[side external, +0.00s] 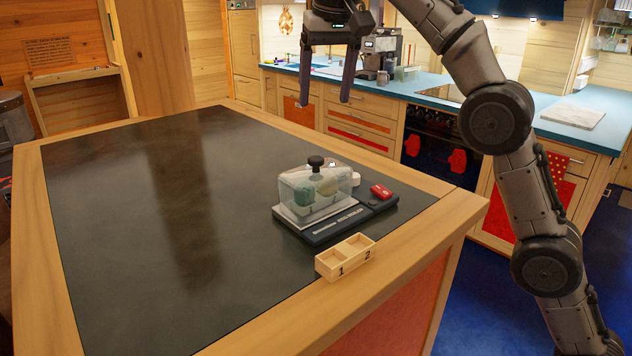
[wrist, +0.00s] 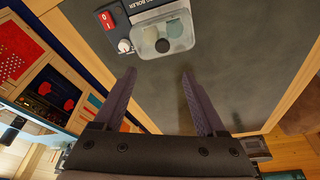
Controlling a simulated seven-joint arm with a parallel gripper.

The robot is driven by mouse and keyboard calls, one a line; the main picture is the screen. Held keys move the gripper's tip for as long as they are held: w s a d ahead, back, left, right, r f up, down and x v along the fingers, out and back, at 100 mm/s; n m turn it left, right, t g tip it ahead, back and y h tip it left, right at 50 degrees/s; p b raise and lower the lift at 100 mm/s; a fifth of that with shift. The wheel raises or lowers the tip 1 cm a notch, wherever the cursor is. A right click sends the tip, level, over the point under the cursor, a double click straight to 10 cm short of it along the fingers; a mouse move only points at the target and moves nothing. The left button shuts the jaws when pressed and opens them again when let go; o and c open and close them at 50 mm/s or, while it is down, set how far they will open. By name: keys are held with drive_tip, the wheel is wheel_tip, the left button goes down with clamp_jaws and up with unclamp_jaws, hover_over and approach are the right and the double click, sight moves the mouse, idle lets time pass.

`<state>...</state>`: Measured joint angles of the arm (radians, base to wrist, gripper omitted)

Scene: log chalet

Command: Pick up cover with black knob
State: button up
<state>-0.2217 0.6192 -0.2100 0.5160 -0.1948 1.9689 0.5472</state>
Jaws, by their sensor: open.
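A clear cover (side external: 308,188) with a black knob (side external: 316,162) sits on a dark base unit (side external: 322,232) on the island top. Through the cover I see a teal item and a pale item. In the wrist view the cover (wrist: 148,40) and its dark round knob (wrist: 162,45) show near the top. My gripper (side external: 327,97) is open and empty, well above the table and behind the cover in the side view. Its two fingers (wrist: 159,75) are apart in the wrist view, with the cover beyond their tips.
A red switch (side external: 381,191) and a white knob (side external: 356,180) are on the base unit. A small wooden box (side external: 345,258) marked 1 and 2 stands at the island's front edge. The dark island top (side external: 130,220) is clear at left. A blue counter (side external: 580,125) stands behind.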

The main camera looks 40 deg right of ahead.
hover_over(316, 158)
drive_tip(key=s, duration=0.2)
drive_tip(key=f, duration=0.7)
drive_tip(key=shift+w+a+f, duration=0.1)
drive_tip(key=shift+w+f, duration=0.1)
drive_tip(key=shift+f, duration=0.15)
drive_tip(key=shift+a+x, duration=0.15)
drive_tip(key=shift+x, duration=1.25)
drive_tip(key=shift+a+x, duration=0.2)
drive_tip(key=shift+x, duration=1.15)
clamp_jaws()
